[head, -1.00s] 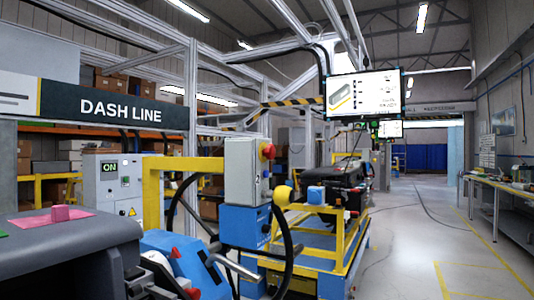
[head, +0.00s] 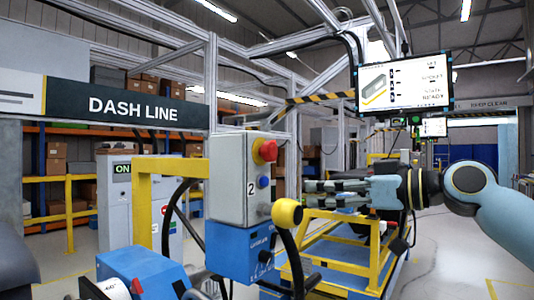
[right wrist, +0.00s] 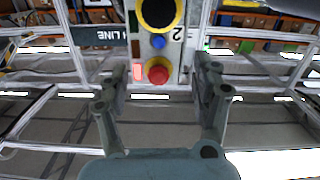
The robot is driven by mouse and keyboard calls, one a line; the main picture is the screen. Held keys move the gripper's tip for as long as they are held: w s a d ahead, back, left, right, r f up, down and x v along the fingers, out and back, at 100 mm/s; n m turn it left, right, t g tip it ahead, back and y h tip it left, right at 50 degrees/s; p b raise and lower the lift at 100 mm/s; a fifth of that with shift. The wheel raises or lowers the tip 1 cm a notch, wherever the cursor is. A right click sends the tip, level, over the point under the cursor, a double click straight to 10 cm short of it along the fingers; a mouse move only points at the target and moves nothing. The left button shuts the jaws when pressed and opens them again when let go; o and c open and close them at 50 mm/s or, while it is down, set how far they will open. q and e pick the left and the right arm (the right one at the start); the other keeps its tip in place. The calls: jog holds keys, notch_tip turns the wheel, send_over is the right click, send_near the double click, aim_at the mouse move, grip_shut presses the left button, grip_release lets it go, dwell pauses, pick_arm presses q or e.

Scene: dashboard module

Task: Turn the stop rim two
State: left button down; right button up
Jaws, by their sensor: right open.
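A grey control box (head: 228,180) marked "2" carries a red stop button (head: 267,150) with a yellowish rim near its top. A blue button (head: 263,182) and a small grey knob sit below it. My right gripper (head: 312,190) comes in from the right, open and empty, pointing at the box and apart from it. In the right wrist view the red button (right wrist: 158,71) appears between the two open fingers (right wrist: 160,85), with the blue button (right wrist: 158,42) above it. My left gripper is not in view.
A blue unit (head: 240,252) sits below the box. A yellow round part (head: 287,213) on a dark curved arm stands right of it, below my right gripper. A yellow frame (head: 143,200) stands left. A blue and yellow cart (head: 345,262) stands behind. Open floor lies at right.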

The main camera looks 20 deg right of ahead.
jog(key=n, duration=0.2)
send_near(274, 150)
jog(key=v, duration=0.2)
jog(key=shift+t, duration=0.3)
jog(key=p+x, duration=0.3)
jog(key=x, duration=0.7)
jog(key=shift+f, duration=0.15)
jog(key=shift+w+a+f, duration=0.1)
jog(key=shift+w+a, duration=0.2)
jog(key=shift+w, duration=0.05)
jog(key=shift+c, duration=0.3)
